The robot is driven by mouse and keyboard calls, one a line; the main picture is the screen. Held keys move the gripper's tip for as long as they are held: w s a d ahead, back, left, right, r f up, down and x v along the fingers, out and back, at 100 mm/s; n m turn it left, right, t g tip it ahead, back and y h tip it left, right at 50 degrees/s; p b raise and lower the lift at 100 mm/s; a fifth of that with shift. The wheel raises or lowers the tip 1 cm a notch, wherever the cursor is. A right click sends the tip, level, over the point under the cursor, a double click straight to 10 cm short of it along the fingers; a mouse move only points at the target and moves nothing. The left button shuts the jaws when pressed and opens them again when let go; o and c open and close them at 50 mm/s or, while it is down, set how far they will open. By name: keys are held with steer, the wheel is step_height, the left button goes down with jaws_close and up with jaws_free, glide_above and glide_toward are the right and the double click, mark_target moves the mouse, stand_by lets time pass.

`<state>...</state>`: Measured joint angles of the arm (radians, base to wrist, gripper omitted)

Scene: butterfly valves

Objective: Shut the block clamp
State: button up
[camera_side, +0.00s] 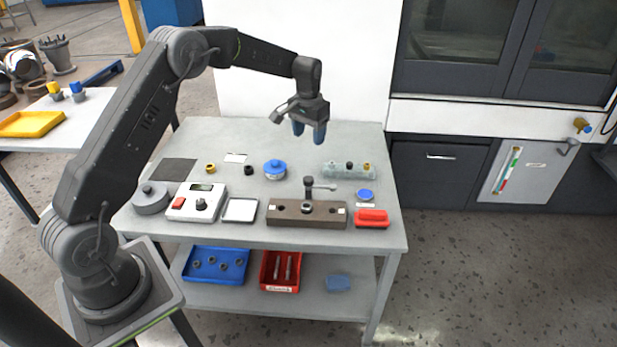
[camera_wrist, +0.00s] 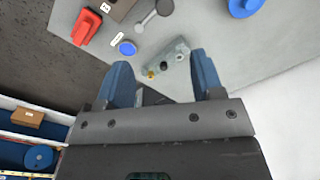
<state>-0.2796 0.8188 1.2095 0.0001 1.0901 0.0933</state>
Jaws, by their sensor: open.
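The block clamp appears to be the brown block (camera_side: 285,209) at the front of the grey table, with a dark round part on top and a lever (camera_side: 322,186) that points right in the side view. In the wrist view, part of the block (camera_wrist: 119,8) and the grey lever (camera_wrist: 147,20) show at the top edge. I cannot tell from the frames how tightly the clamp is set. My gripper (camera_side: 309,132) is open and empty, high above the back of the table, behind the block. Its blue fingers (camera_wrist: 161,77) point down and apart.
A clear block with small fittings (camera_side: 340,169) lies behind the clamp. A blue-capped part (camera_side: 275,169), a blue disc (camera_side: 366,195) and a red item (camera_side: 371,217) are nearby. A white scale-like box (camera_side: 196,204) and white tray (camera_side: 240,210) stand left.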

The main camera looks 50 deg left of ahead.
mark_target(308, 178)
steer(key=f, duration=1)
steer(key=a+f, duration=0.1)
steer(key=f, duration=0.5)
steer(key=shift+w+f, duration=0.1)
steer(key=shift+w, duration=0.3)
jaws_close()
